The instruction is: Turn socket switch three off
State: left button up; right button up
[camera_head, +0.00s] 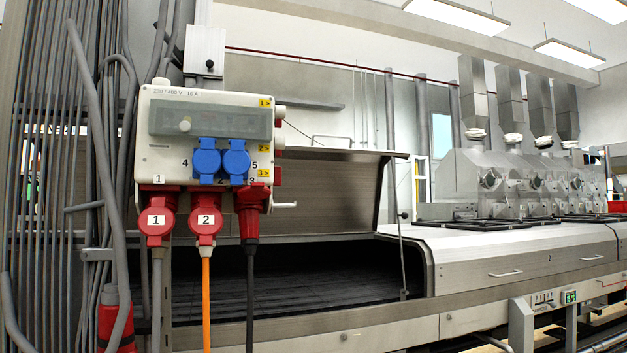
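A light grey socket box (160,130) hangs left of centre. Yellow labels numbered 1, 2 and 3 run down its right edge, each with an arrow pointing right. The label for three (263,173) is the lowest. Parts jut from the box's right side at these labels, seen edge-on; a dark red part (278,177) is beside label three. I cannot tell its switch position. The red plug at socket three (251,205) has a black cable. Red plugs one (156,220) and two (206,220) are beside it. Neither of my grippers is in view.
Blue sockets (207,160) sit on the box's front. Grey pipes and hanging cables crowd the left side. Behind and right is a long metal machine (510,270) with a raised hood (330,190). No arm shows in front of the box.

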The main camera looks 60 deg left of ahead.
aim_at(277, 170)
jog(key=u, duration=0.7)
jog(key=i, duration=1.45)
jog(key=u, duration=1.85)
jog(key=i, duration=0.55)
jog(key=u, duration=3)
jog(key=k, duration=1.5)
jog(key=z, duration=1.05)
